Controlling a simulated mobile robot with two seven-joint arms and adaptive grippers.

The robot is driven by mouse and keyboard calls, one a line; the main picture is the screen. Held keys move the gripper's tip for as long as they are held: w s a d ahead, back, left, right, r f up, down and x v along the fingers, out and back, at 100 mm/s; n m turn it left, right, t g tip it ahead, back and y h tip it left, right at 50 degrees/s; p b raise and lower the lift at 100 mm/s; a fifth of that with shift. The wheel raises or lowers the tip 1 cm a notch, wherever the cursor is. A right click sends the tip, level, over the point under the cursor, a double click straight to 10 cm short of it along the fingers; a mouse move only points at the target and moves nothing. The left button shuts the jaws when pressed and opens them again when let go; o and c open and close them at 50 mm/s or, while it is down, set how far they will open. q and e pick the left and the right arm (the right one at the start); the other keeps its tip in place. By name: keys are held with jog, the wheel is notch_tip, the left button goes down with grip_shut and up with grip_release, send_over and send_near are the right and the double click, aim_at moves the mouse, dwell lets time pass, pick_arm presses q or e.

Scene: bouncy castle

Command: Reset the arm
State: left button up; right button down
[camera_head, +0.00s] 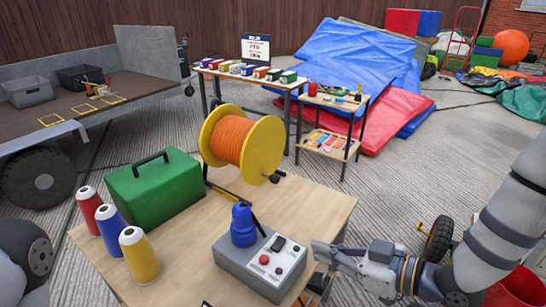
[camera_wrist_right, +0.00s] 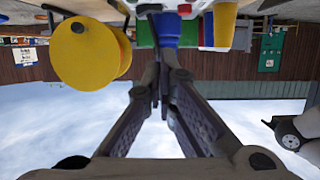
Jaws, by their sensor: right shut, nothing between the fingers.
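My right gripper (camera_head: 322,252) is at the front right edge of the wooden table, just right of the grey control box (camera_head: 262,262). In the right wrist view its fingers (camera_wrist_right: 158,88) meet at the tips with nothing between them. My right arm (camera_head: 500,235) comes in from the right edge. A part of my left arm (camera_head: 22,250) shows at the lower left, but its gripper is out of view.
The wooden table (camera_head: 322,207) holds a green case (camera_head: 153,188), a yellow reel of orange cord (camera_head: 240,140), three thread cones (camera_head: 138,255) and the control box with a blue connector (camera_head: 242,225). A trailer (camera_head: 130,85) stands left. A red bucket (camera_head: 515,290) is below my right arm.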

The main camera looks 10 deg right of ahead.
jog(key=s+f+m+g+h, duration=0.4)
jog(key=s+f, duration=0.5)
jog(key=f, duration=0.1)
pick_arm(q)
jog(key=shift+w+r+t+p, duration=0.4)
jog(key=shift+w+r+p, duration=0.35)
jog(key=shift+w+r, duration=0.25)
pick_arm(e)
jog(key=s+d+f+m+g+h, duration=0.1)
jog(key=s+f+g+h, duration=0.1)
jog(key=s, duration=0.7)
jog(key=s+d+f+m+g+h, duration=0.2)
jog(key=s+g, duration=0.2)
jog(key=s, duration=0.5)
jog(key=s+d+f+m+g+h, duration=0.2)
jog(key=s+g, duration=0.1)
jog(key=s, duration=0.6)
jog(key=shift+f, duration=0.15)
